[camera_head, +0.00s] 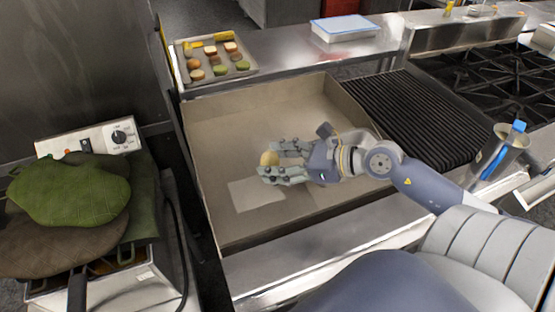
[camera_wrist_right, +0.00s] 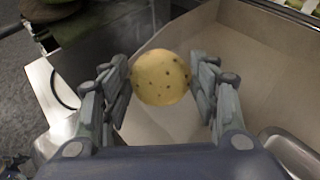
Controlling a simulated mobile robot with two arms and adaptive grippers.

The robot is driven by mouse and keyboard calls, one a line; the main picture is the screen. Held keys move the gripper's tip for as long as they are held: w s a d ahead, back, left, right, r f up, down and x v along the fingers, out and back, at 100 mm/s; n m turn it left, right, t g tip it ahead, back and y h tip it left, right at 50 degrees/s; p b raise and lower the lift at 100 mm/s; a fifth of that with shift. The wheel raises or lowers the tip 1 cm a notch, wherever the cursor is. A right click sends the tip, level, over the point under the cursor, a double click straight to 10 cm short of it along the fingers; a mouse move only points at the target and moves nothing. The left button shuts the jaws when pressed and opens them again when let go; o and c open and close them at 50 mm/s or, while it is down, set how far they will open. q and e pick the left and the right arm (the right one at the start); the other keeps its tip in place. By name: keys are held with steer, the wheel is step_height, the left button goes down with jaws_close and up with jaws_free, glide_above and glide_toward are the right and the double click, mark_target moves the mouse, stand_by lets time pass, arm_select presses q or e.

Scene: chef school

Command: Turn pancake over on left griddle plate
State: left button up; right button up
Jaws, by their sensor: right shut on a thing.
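My right gripper (camera_head: 274,163) is shut on a round yellow thing with dark specks (camera_head: 269,159), held above the wide shallow beige box or pan (camera_head: 295,104). In the right wrist view the round thing (camera_wrist_right: 160,77) sits between the two fingers of the gripper (camera_wrist_right: 162,88). It looks ball-like, and I cannot tell whether it is the pancake. No pancake lies visibly flat on a griddle. A ridged dark griddle plate (camera_head: 420,115) is to the right of the box and looks bare. My left gripper is not in view.
A pale rectangular patch (camera_head: 255,195) lies on the box floor. A tray of small round items (camera_head: 217,74) and a white-blue container (camera_head: 345,27) stand at the back. Green cloth-like things (camera_head: 70,195) cover an appliance at left. A stove (camera_head: 480,75) is at right.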

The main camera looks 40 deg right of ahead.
steer(key=m+t, duration=0.1)
steer(key=m+t+h, duration=0.1)
steer(key=t+b, duration=0.1)
steer(key=shift+a+f+m+t+h, duration=0.1)
steer(key=shift+f+m+t+h, duration=0.2)
steer(key=shift+m+t, duration=0.1)
steer(key=shift+m+t+h+b, duration=0.4)
steer(key=shift+m+t+h, duration=0.2)
steer(key=shift+t+h, duration=0.1)
steer(key=shift+w+a+f+m+t+h+b, duration=0.15)
steer(key=shift+f+m+t+h+b, duration=0.1)
steer(key=shift+m+t+h+b, duration=0.3)
steer(key=m+t+h+b, duration=0.1)
steer(key=h+b, duration=0.1)
steer(key=b, duration=0.1)
steer(key=m+t+h+b, duration=0.1)
steer(key=m+h+b, duration=0.1)
steer(key=h+b, duration=0.1)
steer(key=w+f+m+t+h+b, duration=0.1)
steer(key=t+h+b, duration=0.1)
steer(key=h+b, duration=0.1)
steer(key=shift+a+m, duration=0.25)
steer(key=shift+f+h+b, duration=0.3)
steer(key=shift+h+b, duration=0.05)
steer(key=shift+b, duration=0.2)
steer(key=shift+s+f+b, duration=0.1)
steer(key=shift+f+b, duration=0.4)
steer(key=shift+f, duration=0.1)
steer(key=o, duration=1.2)
